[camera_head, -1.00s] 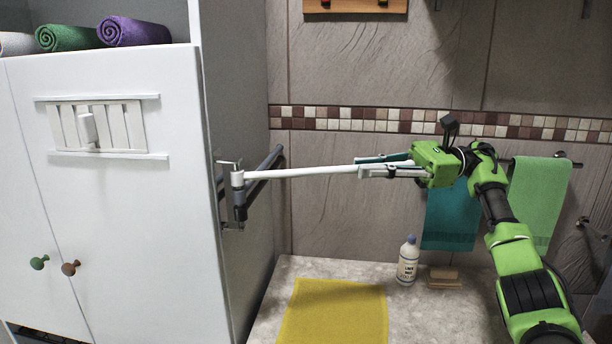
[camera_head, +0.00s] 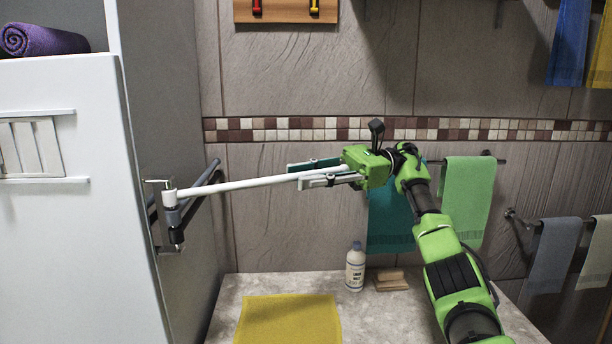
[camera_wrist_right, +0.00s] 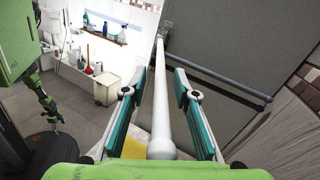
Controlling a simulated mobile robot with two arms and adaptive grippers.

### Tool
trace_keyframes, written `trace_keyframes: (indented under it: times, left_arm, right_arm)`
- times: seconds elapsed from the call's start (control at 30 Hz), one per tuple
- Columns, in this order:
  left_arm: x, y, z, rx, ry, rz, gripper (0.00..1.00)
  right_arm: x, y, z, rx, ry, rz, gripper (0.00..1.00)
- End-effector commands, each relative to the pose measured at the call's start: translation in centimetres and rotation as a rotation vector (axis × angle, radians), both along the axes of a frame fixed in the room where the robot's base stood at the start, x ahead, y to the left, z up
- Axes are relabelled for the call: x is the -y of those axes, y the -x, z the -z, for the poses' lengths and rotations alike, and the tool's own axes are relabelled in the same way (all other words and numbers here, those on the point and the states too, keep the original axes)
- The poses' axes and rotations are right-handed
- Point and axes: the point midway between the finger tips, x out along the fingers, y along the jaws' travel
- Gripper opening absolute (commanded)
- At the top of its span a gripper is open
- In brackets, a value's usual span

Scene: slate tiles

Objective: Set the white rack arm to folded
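The white rack arm (camera_head: 250,183) sticks out to the right from a bracket (camera_head: 172,210) on the side of the white cabinet. It is swung out from the cabinet side, apart from the dark grey bars (camera_head: 205,186) on the same bracket. My right gripper (camera_head: 318,174) is at the arm's free end. In the right wrist view, the white arm (camera_wrist_right: 161,95) runs between the teal-padded fingers of my right gripper (camera_wrist_right: 156,92), with a visible gap on each side. Its rounded end lies near the palm.
The white cabinet (camera_head: 70,250) stands at left. Below the arm is a counter (camera_head: 225,300) with a yellow cloth (camera_head: 290,318), a bottle (camera_head: 355,268) and a brown block (camera_head: 391,280). Teal (camera_head: 388,220) and green (camera_head: 467,200) towels hang on the wall behind my right arm.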

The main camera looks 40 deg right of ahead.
Motion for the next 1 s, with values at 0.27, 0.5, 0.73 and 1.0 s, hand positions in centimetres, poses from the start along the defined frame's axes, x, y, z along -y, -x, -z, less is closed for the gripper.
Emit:
trace_keyframes:
  times: [0.27,0.5,0.73,1.0]
  left_arm:
    - [-0.3,0.1,0.0,0.000,-0.003,-0.002,0.74]
    - [-0.1,0.0,0.0,0.000,-0.001,-0.001,0.74]
    - [-0.1,0.0,0.0,0.000,-0.001,-0.001,0.74]
    - [0.0,0.0,0.0,0.000,0.000,-0.001,0.74]
  right_arm:
    - [0.0,0.0,-0.6,0.002,0.000,0.001,0.28]
    - [0.0,0.0,-3.7,0.006,-0.001,0.000,0.28]
    - [0.0,0.0,-6.9,0.005,-0.002,0.000,0.28]
    - [0.0,0.0,-9.4,0.003,-0.001,0.000,0.28]
